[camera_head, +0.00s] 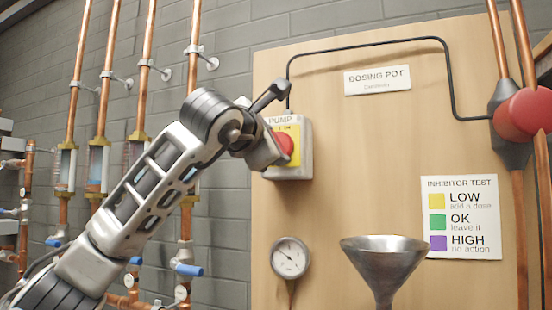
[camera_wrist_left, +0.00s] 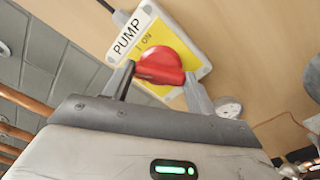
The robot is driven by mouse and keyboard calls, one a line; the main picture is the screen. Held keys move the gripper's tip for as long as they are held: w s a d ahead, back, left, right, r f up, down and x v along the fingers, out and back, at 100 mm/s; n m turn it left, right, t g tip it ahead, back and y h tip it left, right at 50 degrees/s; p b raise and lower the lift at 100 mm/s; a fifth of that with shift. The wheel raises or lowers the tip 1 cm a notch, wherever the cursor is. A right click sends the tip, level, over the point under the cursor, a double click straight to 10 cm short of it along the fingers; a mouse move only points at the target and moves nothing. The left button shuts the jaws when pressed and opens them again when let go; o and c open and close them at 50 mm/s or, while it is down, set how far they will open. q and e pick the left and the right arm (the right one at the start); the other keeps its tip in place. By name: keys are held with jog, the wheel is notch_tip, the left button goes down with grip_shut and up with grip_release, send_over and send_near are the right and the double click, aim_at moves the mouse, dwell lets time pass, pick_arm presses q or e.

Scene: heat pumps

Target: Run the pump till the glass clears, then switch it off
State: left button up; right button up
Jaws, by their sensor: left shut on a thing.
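The pump switch box (camera_head: 303,165) is grey with a yellow face marked PUMP and a red knob (camera_head: 284,144), fixed to the wooden board. My left gripper (camera_head: 272,148) is at the box and shut on the red knob. In the wrist view its fingers lie on either side of the knob (camera_wrist_left: 160,67), below the words "I ON". The knob's exact setting is hard to tell. Several sight glasses (camera_head: 98,168) sit on the copper pipes at the left, with some blue low in them. They are too small to judge clearly. My right gripper is not in view.
A round gauge (camera_head: 291,257) and a metal funnel (camera_head: 384,264) are below the box. A dark cable (camera_head: 370,45) runs from the box to a red round part (camera_head: 525,113) at right. Blue-handled valves (camera_head: 188,269) are behind my left arm.

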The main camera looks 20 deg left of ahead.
pick_arm(q)
jog(key=n+b, duration=0.2)
jog(key=n, duration=0.4)
jog(key=shift+b, duration=0.3)
jog(key=n+b, duration=0.2)
jog(key=n, duration=0.3)
jog(key=shift+f, duration=0.2)
jog(key=o, duration=1.1)
jog(key=shift+r+n, duration=0.15)
jog(key=shift+n, duration=0.15)
